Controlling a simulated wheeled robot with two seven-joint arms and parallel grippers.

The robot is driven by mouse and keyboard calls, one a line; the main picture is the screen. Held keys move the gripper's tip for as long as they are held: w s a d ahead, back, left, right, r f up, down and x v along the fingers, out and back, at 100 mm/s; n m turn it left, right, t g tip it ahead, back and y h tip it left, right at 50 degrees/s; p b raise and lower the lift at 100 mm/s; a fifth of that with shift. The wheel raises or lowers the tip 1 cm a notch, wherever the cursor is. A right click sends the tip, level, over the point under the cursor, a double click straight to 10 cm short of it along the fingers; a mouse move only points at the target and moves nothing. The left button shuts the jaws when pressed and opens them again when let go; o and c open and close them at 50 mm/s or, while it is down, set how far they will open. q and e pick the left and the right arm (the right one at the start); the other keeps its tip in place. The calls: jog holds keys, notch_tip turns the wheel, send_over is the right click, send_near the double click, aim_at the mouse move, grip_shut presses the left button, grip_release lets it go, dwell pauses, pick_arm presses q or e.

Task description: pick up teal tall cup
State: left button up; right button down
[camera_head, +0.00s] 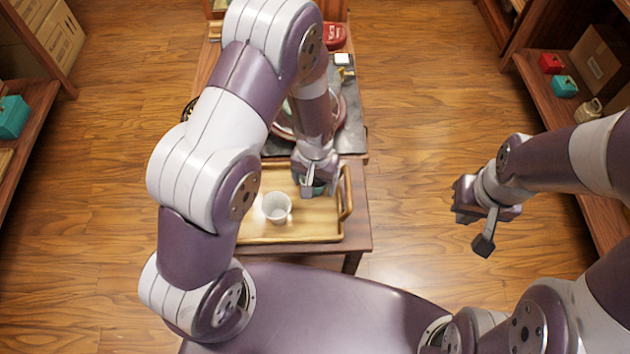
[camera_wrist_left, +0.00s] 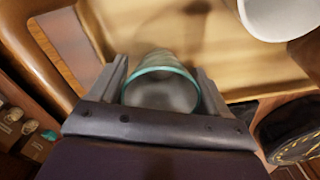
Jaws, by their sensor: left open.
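The teal tall cup (camera_wrist_left: 165,73) stands on the wooden tray (camera_head: 285,238), its open rim seen from above in the left wrist view. In the head view only a bit of the teal cup (camera_head: 319,184) shows under my left gripper (camera_head: 312,190). My left gripper also shows in the left wrist view (camera_wrist_left: 162,80), open, with one finger on each side of the cup. I cannot tell whether the fingers touch it. My right gripper (camera_head: 484,226) hangs over the floor at the right, away from the tray; its jaw opening is unclear.
A white cup (camera_head: 276,207) stands on the tray, left of my left gripper. The tray's handle (camera_head: 346,192) is close on the right. A dark mat (camera_head: 352,142) with a round dish lies behind.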

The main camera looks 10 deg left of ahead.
pick_arm(q)
jog(key=shift+s+r, duration=0.1)
jog(key=c, duration=0.7)
jog(key=shift+c, duration=0.2)
jog(key=shift+r, duration=0.1)
